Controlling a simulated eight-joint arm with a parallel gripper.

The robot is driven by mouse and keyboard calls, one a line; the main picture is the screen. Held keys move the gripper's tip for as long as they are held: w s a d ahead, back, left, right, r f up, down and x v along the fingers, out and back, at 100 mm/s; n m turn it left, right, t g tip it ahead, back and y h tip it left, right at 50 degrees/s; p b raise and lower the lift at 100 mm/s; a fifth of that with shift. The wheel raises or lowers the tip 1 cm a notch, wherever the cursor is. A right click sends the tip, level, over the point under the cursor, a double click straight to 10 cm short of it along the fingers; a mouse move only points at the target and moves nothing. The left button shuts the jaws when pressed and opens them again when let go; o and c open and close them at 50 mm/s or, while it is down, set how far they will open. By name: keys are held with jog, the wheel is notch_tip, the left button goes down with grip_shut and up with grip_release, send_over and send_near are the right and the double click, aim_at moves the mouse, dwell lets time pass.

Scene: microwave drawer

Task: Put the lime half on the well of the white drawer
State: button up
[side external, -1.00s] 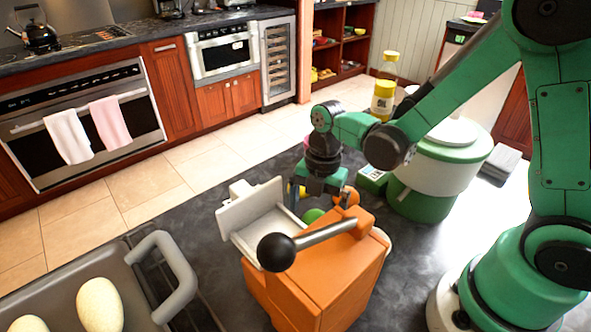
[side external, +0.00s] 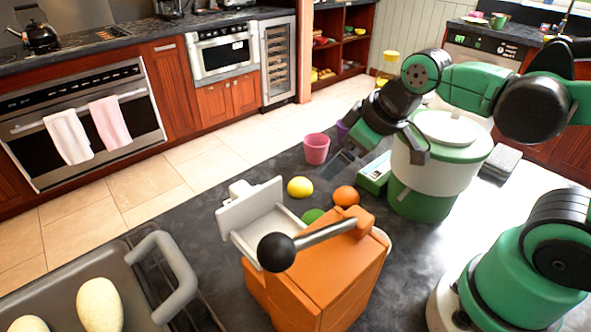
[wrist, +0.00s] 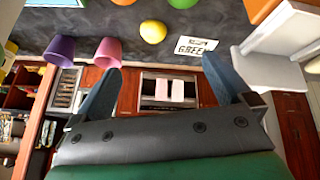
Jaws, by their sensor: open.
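The lime half (side external: 312,215) is a green rounded shape on the dark counter, just right of the white drawer and partly hidden by the orange box. A green shape at the top edge of the wrist view may be the same lime. The white drawer (side external: 263,228) is pulled out of the orange box (side external: 325,265), with its shallow well facing up. It also shows at the right of the wrist view (wrist: 285,70). My gripper (side external: 383,157) is open and empty, above the counter by the green-and-white pot, right of and apart from the lime. Its spread fingers show in the wrist view (wrist: 162,82).
A yellow lemon (side external: 300,187), an orange fruit (side external: 346,196) and a pink cup (side external: 316,149) stand near the lime. A black-knobbed lever (side external: 310,240) crosses the box top. The green-and-white pot (side external: 425,185) stands right. A grey tray (side external: 185,275) with pale ovals lies front left.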

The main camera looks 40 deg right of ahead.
jog(key=shift+o, duration=0.2)
jog(key=m, duration=0.2)
jog(key=m+t, duration=0.1)
jog(key=shift+s+d+r, duration=0.15)
jog(key=shift+s+r, duration=0.1)
jog(key=shift+r, duration=0.05)
jog(key=n+g, duration=0.6)
jog(key=n, duration=0.3)
send_over(316, 215)
notch_tip(316, 215, down, 7)
jog(key=shift+d+f, duration=0.15)
jog(key=shift+f+g, duration=0.25)
jog(key=shift+g, duration=0.15)
jog(key=shift+f+n, duration=0.3)
jog(key=shift+f, duration=2.65)
jog(key=shift+c, duration=0.2)
